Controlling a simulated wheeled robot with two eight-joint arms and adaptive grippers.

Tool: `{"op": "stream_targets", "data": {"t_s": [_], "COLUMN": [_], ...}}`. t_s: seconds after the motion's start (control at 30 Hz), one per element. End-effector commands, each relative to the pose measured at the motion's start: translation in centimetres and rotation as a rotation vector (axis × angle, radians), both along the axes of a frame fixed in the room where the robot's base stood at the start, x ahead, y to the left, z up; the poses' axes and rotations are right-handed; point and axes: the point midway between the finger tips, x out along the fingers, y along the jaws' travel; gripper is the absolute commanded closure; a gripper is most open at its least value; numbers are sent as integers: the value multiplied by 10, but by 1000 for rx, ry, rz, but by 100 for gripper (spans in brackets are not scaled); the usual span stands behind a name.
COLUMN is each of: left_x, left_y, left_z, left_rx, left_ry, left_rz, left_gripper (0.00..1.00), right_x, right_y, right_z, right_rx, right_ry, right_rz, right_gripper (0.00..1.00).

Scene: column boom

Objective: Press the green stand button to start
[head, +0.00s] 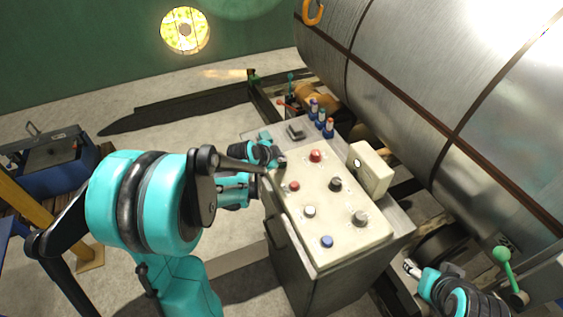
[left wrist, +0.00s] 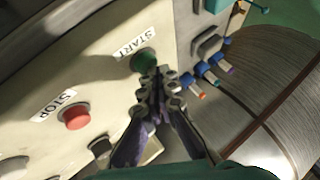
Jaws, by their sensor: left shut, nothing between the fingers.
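The green button (left wrist: 144,60) sits under a START label (left wrist: 136,43) on the beige panel in the left wrist view. My left gripper (left wrist: 163,76) is shut and empty, with its fingertips overlapping the button's lower right edge; I cannot tell whether they touch it. In the head view my left gripper (head: 279,162) is over the far left corner of the control stand's panel (head: 322,210) and hides the green button. My right gripper (head: 411,268) is low at the right, beside the stand; its jaws are too small to read.
A red button (left wrist: 76,118) with a STOP label is near the green one. Other knobs and a blue button (head: 327,242) are on the panel. A pale box (head: 370,168) stands at its right edge, colored connectors (head: 320,116) behind. A large metal cylinder (head: 440,90) fills the right.

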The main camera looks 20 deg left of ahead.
Motion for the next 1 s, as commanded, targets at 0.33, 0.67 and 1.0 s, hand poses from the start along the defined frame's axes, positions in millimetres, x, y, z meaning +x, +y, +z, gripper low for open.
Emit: {"op": "stream_targets", "data": {"t_s": [0.33, 0.67, 1.0], "left_x": [0, 0, 0], "left_y": [0, 0, 0], "left_z": [-3, 1, 16], "left_rx": [0, 1, 0], "left_ry": [0, 1, 0], "left_rz": [0, 1, 0], "left_gripper": [100, 100, 100], "right_x": [0, 0, 0], "right_y": [0, 0, 0], "right_z": [-3, 0, 13], "right_rx": [0, 0, 0], "right_ry": [0, 0, 0], "right_rz": [0, 0, 0], "right_gripper": [42, 42, 42]}}
